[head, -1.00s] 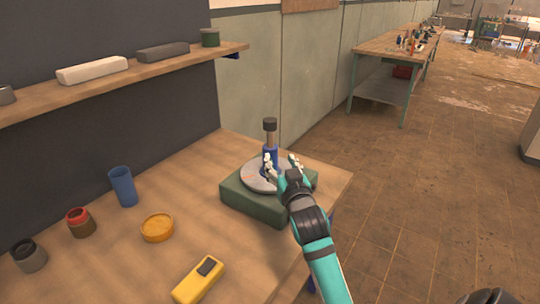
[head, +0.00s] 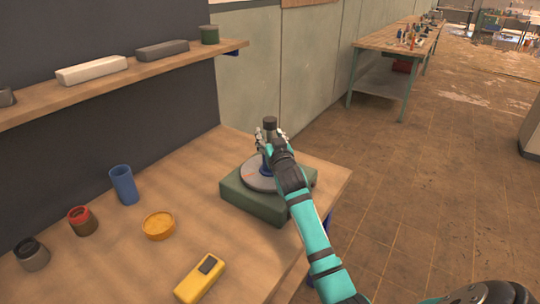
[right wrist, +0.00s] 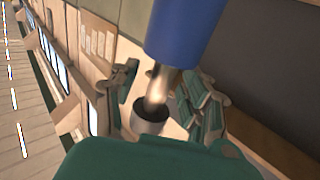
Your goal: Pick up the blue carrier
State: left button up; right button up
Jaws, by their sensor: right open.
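The blue carrier (head: 265,168) stands upright on a grey disc (head: 250,180) on a green base (head: 245,200), near the right end of the workbench. It has a black knob (head: 270,123) on top. My right gripper (head: 272,138) is open, with its fingers on either side of the carrier's upper part, just below the knob. In the right wrist view, the carrier's blue body (right wrist: 185,30), metal stem (right wrist: 160,92) and knob (right wrist: 150,112) show, with the stem between the open fingers. Contact cannot be told. My arm hides part of the base. My left gripper is out of view.
A blue cup (head: 124,185), a red-topped jar (head: 82,221), a dark-lidded jar (head: 31,254), an orange dish (head: 158,225) and a yellow meter (head: 200,279) stand left of the base. A shelf (head: 120,85) runs above the bench (head: 110,262).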

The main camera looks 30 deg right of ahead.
jog(key=shift+c, duration=0.2)
grip_shut()
dwell(0.4)
jog(key=shift+r, duration=0.15)
